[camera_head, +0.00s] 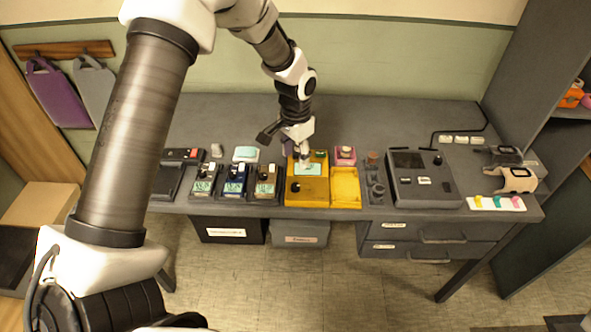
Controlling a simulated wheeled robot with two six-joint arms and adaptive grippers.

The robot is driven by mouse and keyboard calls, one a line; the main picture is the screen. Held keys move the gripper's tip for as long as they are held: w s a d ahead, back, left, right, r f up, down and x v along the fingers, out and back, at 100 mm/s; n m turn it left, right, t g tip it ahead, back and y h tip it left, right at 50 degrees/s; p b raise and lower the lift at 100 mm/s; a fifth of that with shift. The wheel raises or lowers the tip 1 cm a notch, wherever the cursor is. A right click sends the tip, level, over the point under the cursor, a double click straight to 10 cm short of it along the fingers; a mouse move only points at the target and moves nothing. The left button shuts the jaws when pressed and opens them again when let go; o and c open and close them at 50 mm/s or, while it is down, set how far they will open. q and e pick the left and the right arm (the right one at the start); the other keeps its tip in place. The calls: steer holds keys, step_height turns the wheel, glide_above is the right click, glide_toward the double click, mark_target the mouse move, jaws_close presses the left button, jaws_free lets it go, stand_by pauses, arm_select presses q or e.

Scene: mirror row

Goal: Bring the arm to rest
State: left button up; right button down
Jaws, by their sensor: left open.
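My left arm comes in from the left and reaches over the grey desk (400,120). My left gripper (302,156) is open and points down above the back part of a yellow device (307,196). The fingers are small in the picture, and I cannot tell whether they touch the device. The gripper hides part of what stands behind it. My right gripper is not in view.
Several small devices (235,180) stand in a row left of the yellow one. A yellow tray (345,190) and a dark console (422,178) stand to its right. A white strip with coloured pieces (496,203) lies at the right. The desk's back is mostly clear.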

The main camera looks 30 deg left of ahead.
arm_select(q)
steer(key=shift+r, duration=0.5)
